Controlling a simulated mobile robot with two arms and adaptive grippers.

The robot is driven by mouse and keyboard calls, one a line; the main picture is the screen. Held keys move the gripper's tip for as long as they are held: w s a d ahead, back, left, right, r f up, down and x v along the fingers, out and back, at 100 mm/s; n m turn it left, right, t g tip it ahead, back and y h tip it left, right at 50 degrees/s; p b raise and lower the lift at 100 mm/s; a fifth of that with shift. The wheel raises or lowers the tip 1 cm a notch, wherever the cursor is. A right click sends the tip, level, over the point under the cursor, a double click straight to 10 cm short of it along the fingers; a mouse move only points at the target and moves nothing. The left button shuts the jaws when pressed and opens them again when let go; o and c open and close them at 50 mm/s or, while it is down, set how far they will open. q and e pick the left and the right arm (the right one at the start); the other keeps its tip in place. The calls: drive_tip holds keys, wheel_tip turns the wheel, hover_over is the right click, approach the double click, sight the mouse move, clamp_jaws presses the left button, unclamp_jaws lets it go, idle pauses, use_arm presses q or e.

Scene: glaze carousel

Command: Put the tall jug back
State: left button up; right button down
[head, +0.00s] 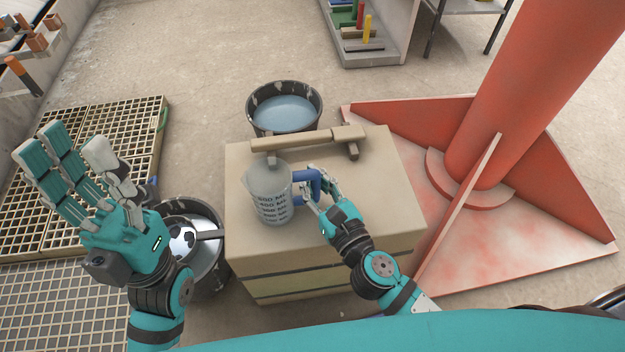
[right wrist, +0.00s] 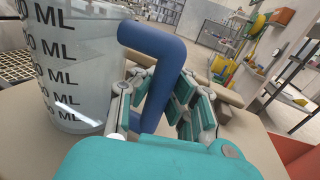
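The tall jug (head: 268,190) is a clear, grey-tinted measuring jug with dark ML markings and a blue handle (head: 311,183). It stands upright on top of a beige box (head: 385,215). In the right wrist view the jug (right wrist: 75,75) fills the left side and its blue handle (right wrist: 152,50) the middle. My right gripper (head: 319,190) is at the handle, with fingers on both sides of it; whether they press on it I cannot tell. My left gripper (head: 75,165) is raised at the left, fingers spread, open and empty.
A beige bar (head: 310,140) lies along the box's back edge behind the jug. A dark bucket of bluish liquid (head: 284,112) stands behind the box, another bucket (head: 205,265) to its left. A red column with a finned base (head: 490,200) stands to the right. Slatted grating (head: 60,280) lies left.

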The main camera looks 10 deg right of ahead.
drive_tip(key=shift+f, duration=0.15)
drive_tip(key=c, duration=1.5)
unclamp_jaws()
drive_tip(key=shift+s+r, duration=0.1)
drive_tip(key=shift+r, duration=0.1)
